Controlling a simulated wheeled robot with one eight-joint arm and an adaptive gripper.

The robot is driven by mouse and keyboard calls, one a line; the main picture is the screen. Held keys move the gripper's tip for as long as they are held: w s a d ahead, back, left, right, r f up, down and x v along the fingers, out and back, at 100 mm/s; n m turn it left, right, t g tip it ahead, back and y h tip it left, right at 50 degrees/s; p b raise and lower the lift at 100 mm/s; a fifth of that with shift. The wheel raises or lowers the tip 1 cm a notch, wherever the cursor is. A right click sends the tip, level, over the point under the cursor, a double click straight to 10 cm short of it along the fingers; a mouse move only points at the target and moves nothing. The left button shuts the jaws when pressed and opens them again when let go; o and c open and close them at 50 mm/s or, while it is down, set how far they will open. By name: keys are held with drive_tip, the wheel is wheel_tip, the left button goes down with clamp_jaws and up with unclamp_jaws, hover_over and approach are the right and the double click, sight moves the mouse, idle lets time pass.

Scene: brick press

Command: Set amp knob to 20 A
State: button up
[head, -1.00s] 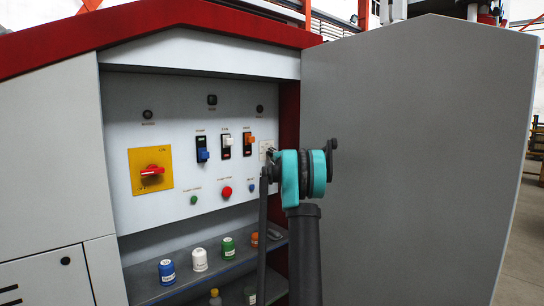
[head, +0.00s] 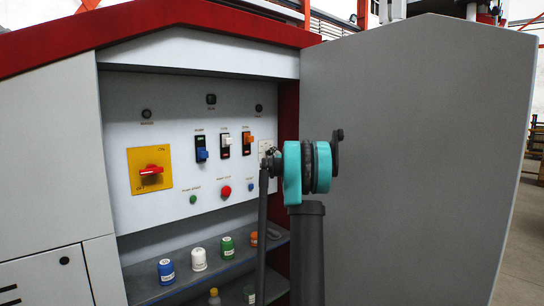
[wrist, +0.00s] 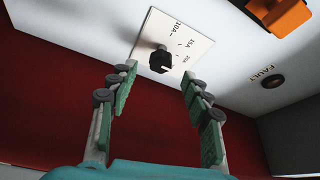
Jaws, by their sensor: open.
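The amp knob (wrist: 161,61) is a small black knob on a cream plate (wrist: 180,33) marked 10A, 15A and 20A, seen tilted in the wrist view. Which mark it points at I cannot tell. My gripper (wrist: 159,70) is open, its two green-padded fingers to the left and right of the knob in the picture. The knob shows in the gap near the fingertips, and neither finger visibly touches it. In the head view the plate (head: 265,146) is partly hidden by my arm, and the knob cannot be made out.
The white panel (head: 180,115) carries a red rotary switch (head: 151,170), blue, white and orange (head: 246,138) toggles, and buttons. A shelf below holds several coloured jars, including a blue one (head: 166,271). A grey door (head: 430,160) stands open to the right.

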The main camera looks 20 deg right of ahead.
drive_tip(key=s, duration=0.7)
drive_tip(key=shift+a+f, duration=0.15)
drive_tip(key=shift+f, duration=0.25)
drive_tip(key=shift+s, duration=0.1)
drive_tip(key=s+a+f+n+g+y, duration=0.2)
drive_tip(key=s+a+f+n, duration=0.3)
drive_tip(key=a, duration=0.4)
drive_tip(key=s+a+f+n+g+y, duration=0.25)
drive_tip(key=s+a+f, duration=0.25)
drive_tip(key=s+a, duration=0.3)
drive_tip(key=s+a+f+n+g+y, duration=0.25)
drive_tip(key=s+a+f, duration=0.25)
drive_tip(key=a, duration=0.6)
drive_tip(key=s+a+f+n+g+h, duration=0.1)
drive_tip(key=s+a+f+n+g, duration=0.15)
drive_tip(key=s+f, duration=0.55)
drive_tip(key=s+a+f+n+g+h, duration=0.1)
drive_tip(key=s+a+f+n+g, duration=0.3)
drive_tip(key=s, duration=0.7)
drive_tip(key=s+d+f+h, duration=0.2)
drive_tip(key=s+d+f, duration=0.1)
drive_tip(key=s+f, duration=0.2)
drive_tip(key=s+d+f+g+h, duration=0.1)
drive_tip(key=s+f, duration=0.4)
drive_tip(key=s, duration=0.5)
drive_tip(key=shift+s+d+f+m+h, duration=0.25)
drive_tip(key=shift+d+f+m+h, duration=0.15)
drive_tip(key=shift+d+h, duration=0.5)
